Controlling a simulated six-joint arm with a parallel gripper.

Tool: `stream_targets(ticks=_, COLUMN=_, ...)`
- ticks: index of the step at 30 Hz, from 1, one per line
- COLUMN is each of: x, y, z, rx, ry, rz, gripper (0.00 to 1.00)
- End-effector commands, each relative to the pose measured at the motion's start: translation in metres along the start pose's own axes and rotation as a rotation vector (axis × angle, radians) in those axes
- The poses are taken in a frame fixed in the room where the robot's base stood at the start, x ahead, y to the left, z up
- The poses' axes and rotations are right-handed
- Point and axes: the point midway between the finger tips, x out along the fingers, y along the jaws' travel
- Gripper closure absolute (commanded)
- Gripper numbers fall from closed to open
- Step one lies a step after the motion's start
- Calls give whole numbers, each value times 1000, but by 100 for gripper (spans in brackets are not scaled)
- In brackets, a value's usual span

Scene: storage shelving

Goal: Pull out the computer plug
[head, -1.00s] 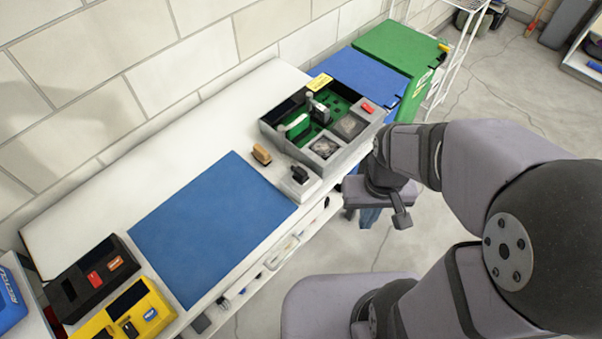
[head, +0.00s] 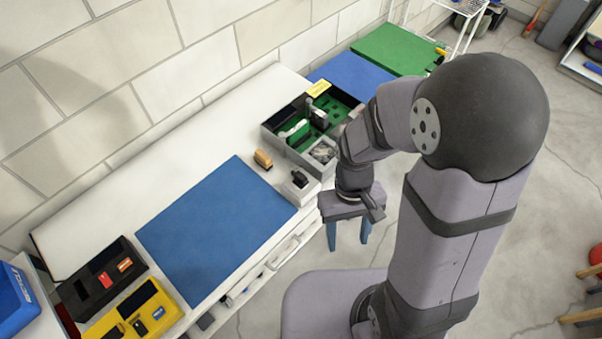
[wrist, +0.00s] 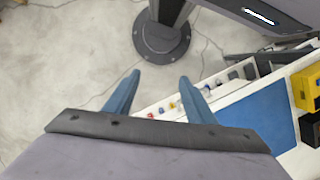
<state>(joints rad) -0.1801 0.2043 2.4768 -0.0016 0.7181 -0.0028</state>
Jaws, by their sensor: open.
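A small black plug-like piece (head: 299,178) stands on a pale block at the bench's front edge; I cannot be sure it is the computer plug. Left of the gripper is a grey open case (head: 322,150) with a green interior, where a white and green part (head: 295,131) and a dark upright part (head: 319,117) stand. My gripper (head: 348,238) is open and empty, its blue fingers pointing down in front of the bench, to the right of the black piece. In the wrist view its fingers (wrist: 158,82) are apart with only floor between them.
A blue mat (head: 215,230) covers the middle of the white bench. A tan block (head: 263,159) lies near the case. Black (head: 86,284) and yellow (head: 168,325) bins stand at the left end. Shelf items lie under the bench's front edge.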

Motion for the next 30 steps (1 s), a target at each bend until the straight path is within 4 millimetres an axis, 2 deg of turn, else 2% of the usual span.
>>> stream_targets(ticks=5, x=-1, y=-14, z=-28, rx=-63, ry=-47, rz=18, gripper=50)
stream_targets(ticks=8, x=1, y=-23, z=-52, rx=-97, ry=-48, rz=26, gripper=50)
stream_targets(ticks=11, x=4, y=-33, z=-85, rx=-145, ry=-31, rz=32, gripper=50)
stream_targets(ticks=16, x=2, y=-46, z=-154, rx=-248, ry=57, rz=34, gripper=50)
stream_targets(ticks=18, x=-9, y=-50, z=-180, rx=-290, ry=110, rz=35, gripper=50)
stream_targets(ticks=21, x=-29, y=-54, z=-210, rx=-349, ry=183, rz=42, gripper=50)
stream_targets(ticks=25, x=-51, y=-58, z=-237, rx=-448, ry=254, rz=58, gripper=50)
stream_targets(ticks=30, x=-50, y=-58, z=-237, rx=-561, ry=252, rz=73, gripper=50)
